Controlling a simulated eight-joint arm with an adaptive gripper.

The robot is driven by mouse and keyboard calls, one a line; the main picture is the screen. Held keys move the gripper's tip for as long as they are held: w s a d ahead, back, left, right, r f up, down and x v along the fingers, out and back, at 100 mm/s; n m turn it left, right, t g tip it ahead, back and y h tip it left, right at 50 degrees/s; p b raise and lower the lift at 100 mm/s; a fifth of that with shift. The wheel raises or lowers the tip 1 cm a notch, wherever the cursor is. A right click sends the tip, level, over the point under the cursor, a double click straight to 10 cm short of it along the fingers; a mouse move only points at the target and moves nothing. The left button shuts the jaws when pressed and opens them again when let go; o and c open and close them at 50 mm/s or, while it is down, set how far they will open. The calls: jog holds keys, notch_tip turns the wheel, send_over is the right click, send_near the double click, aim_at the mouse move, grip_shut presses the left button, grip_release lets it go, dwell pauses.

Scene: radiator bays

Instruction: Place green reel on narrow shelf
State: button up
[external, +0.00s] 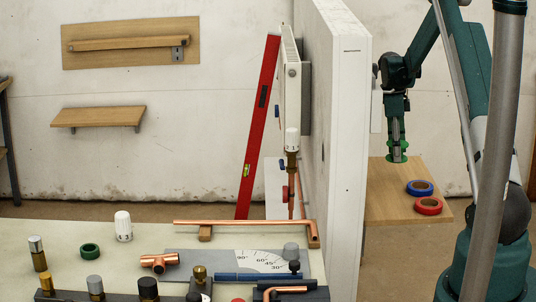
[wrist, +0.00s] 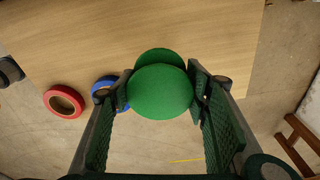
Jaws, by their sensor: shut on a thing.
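The green reel (wrist: 160,92) is between the two finger pads of my gripper (wrist: 157,88) in the wrist view, with one round flange close to the camera and the other partly hidden behind it. In the external view the reel (external: 397,158) is at the lower end of my downward-pointing gripper (external: 397,143), at the back of a wooden table (external: 385,205). I cannot tell whether it touches the tabletop. Two wooden shelves hang on the back wall at left: a thin ledge (external: 125,44) on a backing board, and a plain lower shelf (external: 98,117).
A tall white partition (external: 345,150) stands between my gripper and the wall shelves. A blue tape roll (external: 419,187) and a red one (external: 428,205) lie on the wooden table. The front bench (external: 60,225) holds copper pipes, fittings and a green ring (external: 90,251).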

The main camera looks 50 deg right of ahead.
aim_at(396, 177)
jog(key=shift+f, duration=1.1)
jog(key=shift+f, duration=2.1)
jog(key=shift+f+b, duration=0.15)
jog(key=shift+b, duration=0.15)
jog(key=o, duration=0.9)
jog(key=shift+w+a+r+p, duration=0.1)
jog(key=shift+w+r, duration=0.05)
jog(key=shift+r, duration=1.15)
jog(key=shift+w+a+r+p, duration=0.1)
jog(key=shift+r+p, duration=0.05)
jog(key=shift+r, duration=1.1)
jog(key=shift+w+a+r+p, duration=0.1)
jog(key=shift+w+r, duration=0.05)
jog(key=shift+r, duration=1.15)
